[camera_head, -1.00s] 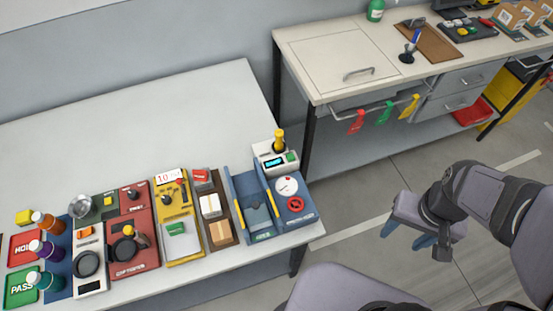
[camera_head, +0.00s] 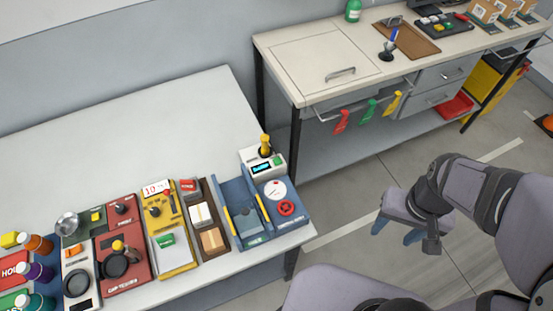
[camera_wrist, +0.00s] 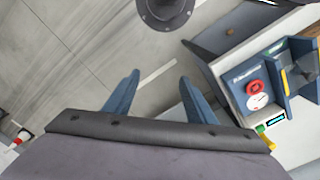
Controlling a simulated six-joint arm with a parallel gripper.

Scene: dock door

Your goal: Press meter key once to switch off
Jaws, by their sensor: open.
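The meter (camera_head: 262,168) is a small white box with a lit dark display (camera_head: 261,169) and a green key (camera_head: 278,161), at the back right end of the left table. A yellow-handled tool stands upright at its back. In the wrist view the meter (camera_wrist: 275,121) is partly visible at lower right, with its display lit. My gripper (camera_head: 397,231) is open and empty over the floor, right of the left table and apart from the meter. Its two blue fingers (camera_wrist: 158,80) are spread in the wrist view.
A blue station with a dial and red knob (camera_head: 284,208) stands in front of the meter. A blue cradle (camera_head: 247,235) is left of it. A workbench (camera_head: 320,60) stands behind to the right. The floor between is clear.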

